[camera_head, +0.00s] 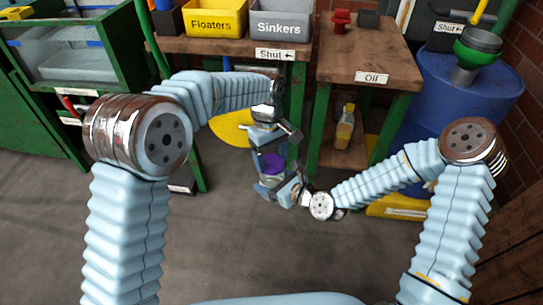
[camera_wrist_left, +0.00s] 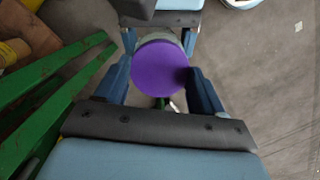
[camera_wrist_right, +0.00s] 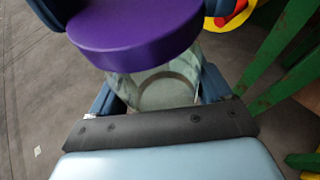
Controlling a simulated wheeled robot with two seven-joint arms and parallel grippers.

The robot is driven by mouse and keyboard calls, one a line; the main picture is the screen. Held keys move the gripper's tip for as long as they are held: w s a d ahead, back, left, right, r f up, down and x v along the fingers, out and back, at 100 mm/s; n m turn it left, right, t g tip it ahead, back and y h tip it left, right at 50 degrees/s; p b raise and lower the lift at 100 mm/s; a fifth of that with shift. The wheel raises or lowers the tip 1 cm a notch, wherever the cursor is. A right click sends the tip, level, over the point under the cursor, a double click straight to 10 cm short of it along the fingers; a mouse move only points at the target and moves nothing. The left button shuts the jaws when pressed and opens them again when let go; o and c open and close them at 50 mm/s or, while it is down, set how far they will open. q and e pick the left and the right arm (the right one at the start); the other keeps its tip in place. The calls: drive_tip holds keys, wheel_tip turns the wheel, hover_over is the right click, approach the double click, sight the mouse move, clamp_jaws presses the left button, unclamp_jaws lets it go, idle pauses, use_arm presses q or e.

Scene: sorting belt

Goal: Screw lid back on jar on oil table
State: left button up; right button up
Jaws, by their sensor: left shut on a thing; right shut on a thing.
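A glass jar (camera_wrist_right: 165,90) is held upright by my right gripper (camera_wrist_right: 158,92), whose fingers are shut on its sides. A purple lid (camera_wrist_right: 137,30) sits over the jar's mouth; whether it is threaded tight cannot be told. My left gripper (camera_wrist_left: 160,80) is shut on the lid, one finger on each side, and the lid's round top (camera_wrist_left: 160,66) faces the left wrist camera. In the head view the lid (camera_head: 272,163) shows between the two grippers, in the air in front of the oil table (camera_head: 390,72). The jar is mostly hidden there.
The oil table's top holds a small red object (camera_head: 340,20), with free room in front of it. A bottle of yellow liquid (camera_head: 345,127) stands on its lower shelf. A blue barrel (camera_head: 460,95) with a green funnel stands right. Yellow Floaters (camera_head: 215,18) and grey Sinkers (camera_head: 282,20) bins stand back left.

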use_arm(q)
drive_tip(key=shift+f, duration=0.45)
